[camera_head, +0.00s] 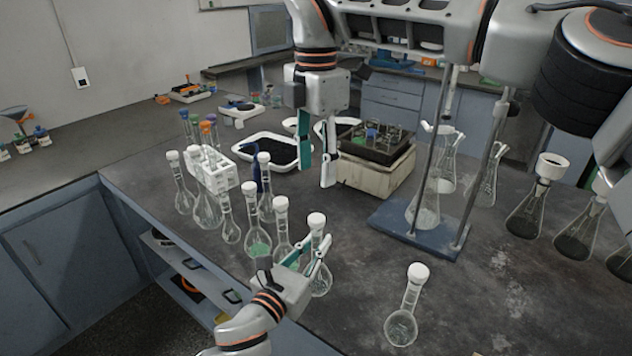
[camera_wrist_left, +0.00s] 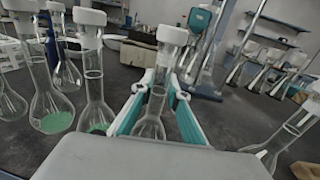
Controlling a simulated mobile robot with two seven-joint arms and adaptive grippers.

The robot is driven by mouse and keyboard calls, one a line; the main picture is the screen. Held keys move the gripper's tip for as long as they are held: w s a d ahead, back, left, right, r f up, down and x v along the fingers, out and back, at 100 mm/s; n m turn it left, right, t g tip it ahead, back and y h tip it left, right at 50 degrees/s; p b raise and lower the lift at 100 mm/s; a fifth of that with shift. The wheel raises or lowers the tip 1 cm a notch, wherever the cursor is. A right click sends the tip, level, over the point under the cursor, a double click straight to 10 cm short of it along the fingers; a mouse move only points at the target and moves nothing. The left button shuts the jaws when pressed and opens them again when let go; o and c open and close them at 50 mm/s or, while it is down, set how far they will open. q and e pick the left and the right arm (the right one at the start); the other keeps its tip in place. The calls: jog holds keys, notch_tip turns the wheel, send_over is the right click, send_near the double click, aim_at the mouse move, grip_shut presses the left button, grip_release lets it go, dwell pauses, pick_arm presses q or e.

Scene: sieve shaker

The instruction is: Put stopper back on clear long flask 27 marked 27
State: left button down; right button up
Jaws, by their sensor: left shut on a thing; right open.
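My left gripper (camera_head: 314,258) is shut on the neck of a clear long flask (camera_head: 320,285) at the front of the flask group. A white stopper (camera_head: 316,221) sits on top of this flask. In the left wrist view the stopper (camera_wrist_left: 172,36) shows above the neck, between the fingers (camera_wrist_left: 160,82), with the clear flask body (camera_wrist_left: 149,128) below. No number 27 is readable on any flask. My right gripper (camera_head: 316,165) is open and empty, hanging above the bench behind the flasks.
Several white-stoppered flasks (camera_head: 257,245) stand close to the left, some with green contents. A white tube rack (camera_head: 213,172), black tray (camera_head: 268,150), sieve shaker (camera_head: 377,165) and blue stand base (camera_head: 420,236) lie farther back. The front right bench is largely clear.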

jog(key=shift+r, duration=0.4)
pick_arm(q)
jog(key=c, duration=1.9)
grip_release()
jog(key=v, duration=1.2)
